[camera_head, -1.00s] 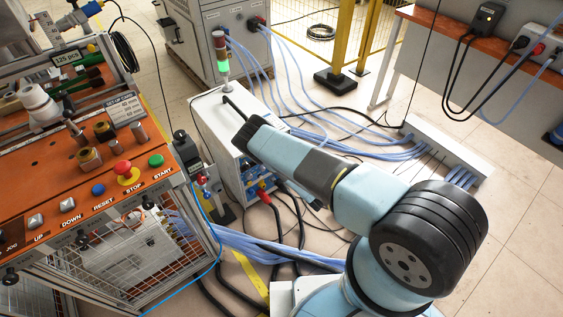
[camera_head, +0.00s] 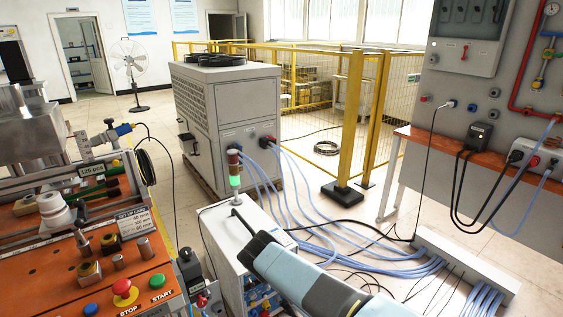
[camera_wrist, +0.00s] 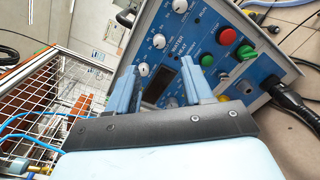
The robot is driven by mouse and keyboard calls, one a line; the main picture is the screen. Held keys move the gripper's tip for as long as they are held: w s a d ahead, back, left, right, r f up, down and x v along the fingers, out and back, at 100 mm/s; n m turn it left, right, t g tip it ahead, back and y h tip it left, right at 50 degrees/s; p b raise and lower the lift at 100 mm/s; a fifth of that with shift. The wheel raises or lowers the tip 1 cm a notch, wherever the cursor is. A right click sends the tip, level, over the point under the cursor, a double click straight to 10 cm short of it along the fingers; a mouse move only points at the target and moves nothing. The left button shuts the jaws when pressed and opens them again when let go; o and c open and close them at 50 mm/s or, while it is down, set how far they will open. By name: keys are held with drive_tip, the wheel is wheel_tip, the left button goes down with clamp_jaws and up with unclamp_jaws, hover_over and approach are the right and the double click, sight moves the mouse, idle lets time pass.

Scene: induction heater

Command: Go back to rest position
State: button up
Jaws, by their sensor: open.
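My gripper (camera_wrist: 158,68) is open in the wrist view, with its two blue-grey fingers apart and nothing seen between them. Beyond the fingers is the blue control panel (camera_wrist: 185,38) of the heater unit, with white knobs, a dark display, and red and green buttons. The fingers overlap the panel in the picture; I cannot tell the exact gap. In the head view my light-blue arm reaches from the bottom edge toward the white heater cabinet (camera_head: 217,232), and the fingers are too unclear to judge there.
An orange workbench (camera_head: 140,285) with buttons stands at the left. A signal tower (camera_head: 234,172) lit green rises from the heater cabinet. Blue hoses (camera_head: 385,262) and black cables (camera_wrist: 292,101) run nearby. Yellow fence posts (camera_head: 347,130) and a grey chiller (camera_head: 228,115) stand behind.

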drive_tip(key=w+d+r+m+h, duration=0.1)
drive_tip(key=w+r+m+h, duration=0.2)
drive_tip(key=w+r+m, duration=0.6)
drive_tip(key=w+r+m+h, duration=0.2)
drive_tip(key=w+r+h, duration=0.3)
drive_tip(key=r, duration=0.7)
drive_tip(key=d+r+m+g, duration=0.1)
drive_tip(key=d+r+m, duration=0.15)
drive_tip(key=r, duration=0.65)
drive_tip(key=d+r+m+g, duration=0.15)
drive_tip(key=r+m, duration=0.25)
drive_tip(key=r, duration=0.4)
drive_tip(key=d+r+m+g, duration=0.1)
drive_tip(key=d+r+m, duration=0.15)
drive_tip(key=r, duration=0.65)
drive_tip(key=s+d+r+m+g, duration=0.1)
drive_tip(key=s+d+r+m, duration=0.2)
drive_tip(key=s+r, duration=0.7)
drive_tip(key=s+d+r+m+g, duration=0.2)
drive_tip(key=s+r+m, duration=0.2)
drive_tip(key=s+r, duration=0.6)
drive_tip(key=s+d+r+m+g, duration=0.1)
drive_tip(key=s+r+m, duration=0.1)
drive_tip(key=s, duration=1.2)
drive_tip(key=s+d+r+m+g+h, duration=0.1)
drive_tip(key=s+d+r+m+g, duration=0.1)
drive_tip(key=s, duration=1.2)
drive_tip(key=shift+s+r+m, duration=0.3)
drive_tip(key=shift+r+m, duration=0.3)
